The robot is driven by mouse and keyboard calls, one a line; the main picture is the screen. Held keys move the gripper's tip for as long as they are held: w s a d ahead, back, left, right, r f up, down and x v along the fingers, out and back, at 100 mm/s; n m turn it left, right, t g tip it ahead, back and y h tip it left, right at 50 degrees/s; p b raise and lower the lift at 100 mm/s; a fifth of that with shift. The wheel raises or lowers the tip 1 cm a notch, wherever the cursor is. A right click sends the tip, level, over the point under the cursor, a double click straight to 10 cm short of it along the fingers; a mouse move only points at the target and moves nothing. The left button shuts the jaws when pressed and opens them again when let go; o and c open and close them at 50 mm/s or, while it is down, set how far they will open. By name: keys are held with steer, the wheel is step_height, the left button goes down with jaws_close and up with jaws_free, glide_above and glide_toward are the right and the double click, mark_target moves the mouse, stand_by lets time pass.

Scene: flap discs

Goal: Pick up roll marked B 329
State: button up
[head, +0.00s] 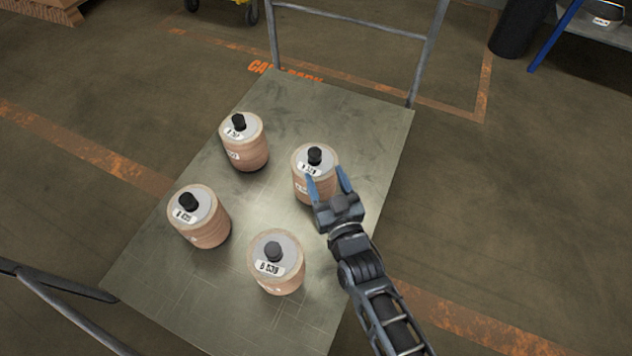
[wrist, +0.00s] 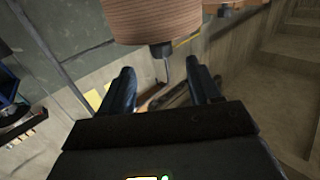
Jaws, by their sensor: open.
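Several tan rolls with grey tops, black knobs and white labels stand upright on a metal cart top. The roll nearest my gripper (head: 326,176) is the right-hand roll (head: 300,186); its label seems to end in 29, but the letter is too small to read surely. My gripper is open, its blue fingers overlapping that roll's near right side in the head view. In the wrist view a roll (wrist: 150,20) with its black knob shows beyond the fingertips (wrist: 162,75), with nothing between them. Whether the fingers touch it, I cannot tell.
The front roll (head: 275,268) has a label that looks like B 339. A left roll (head: 203,222) and a back-left roll (head: 247,150) have labels too small to read surely. The cart top (head: 360,125) is bare at the back right. A metal handle (head: 350,22) rises behind.

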mark_target(317, 157)
steer(key=b+x, duration=0.3)
steer(key=x, duration=0.5)
steer(key=shift+a, duration=0.1)
steer(key=shift+c, duration=0.3)
jaws_close()
stand_by(0.9)
steer(key=shift+r, duration=0.3)
